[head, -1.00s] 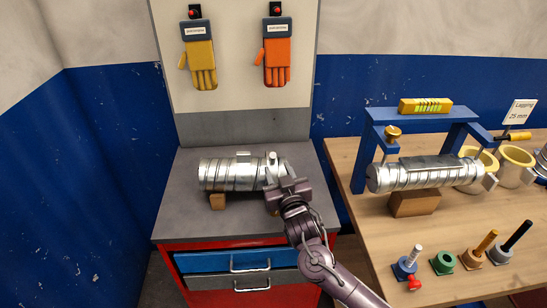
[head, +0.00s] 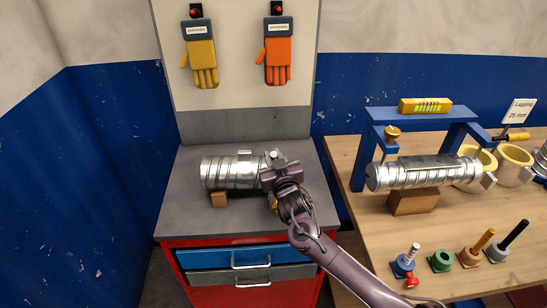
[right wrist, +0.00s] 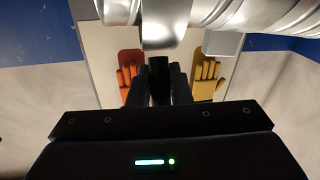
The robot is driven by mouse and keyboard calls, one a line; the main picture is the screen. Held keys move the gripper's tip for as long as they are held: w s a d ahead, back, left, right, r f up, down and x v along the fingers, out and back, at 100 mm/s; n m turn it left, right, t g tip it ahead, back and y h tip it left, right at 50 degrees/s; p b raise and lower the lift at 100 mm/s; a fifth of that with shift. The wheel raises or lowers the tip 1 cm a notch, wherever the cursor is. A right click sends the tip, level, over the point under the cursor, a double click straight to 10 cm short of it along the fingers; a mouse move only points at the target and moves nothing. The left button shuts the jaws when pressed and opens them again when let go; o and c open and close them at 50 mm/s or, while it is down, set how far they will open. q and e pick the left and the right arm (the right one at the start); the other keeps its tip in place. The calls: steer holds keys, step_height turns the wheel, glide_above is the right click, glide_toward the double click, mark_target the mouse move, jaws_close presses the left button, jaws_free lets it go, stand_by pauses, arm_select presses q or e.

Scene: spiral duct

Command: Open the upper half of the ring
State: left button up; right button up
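The ribbed silver spiral duct (head: 228,173) lies on the grey cabinet top. A small metal block (head: 244,154) stands up from its upper side. My right gripper (head: 280,172) is at the duct's right end and hides much of it, so the ring's halves cannot be made out clearly. A pale round knob (head: 276,155) shows just behind the gripper. In the right wrist view, a shiny metal tab (right wrist: 162,22) lies just beyond the dark fingers (right wrist: 161,84). The fingers look close around a dark upright piece; a grip is unclear. My left gripper is out of view.
The wooden bench (head: 350,150) at right carries a second duct (head: 425,173), a blue frame (head: 362,150), cups and several pegs. Gloves hang on the panel behind. The cabinet's front left top is clear.

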jaws_close()
steer(key=shift+r, duration=0.1)
steer(key=shift+w+r+g+p, duration=0.3)
steer(key=shift+r+p, duration=0.1)
steer(key=shift+p, duration=0.25)
steer(key=w+r+g+p, duration=0.3)
steer(key=p, duration=0.1)
steer(key=shift+m+h+p, duration=0.3)
steer(key=shift+h+p, duration=0.1)
steer(key=shift+w+r+g+p, duration=0.3)
steer(key=shift+w+g, duration=0.4)
steer(key=shift+w+r+g, duration=0.15)
steer(key=shift+w+g, duration=0.35)
steer(key=shift+w, duration=0.05)
steer(key=shift+w+r+g, duration=0.15)
steer(key=shift+w+g, duration=0.35)
steer(key=shift+w, duration=0.05)
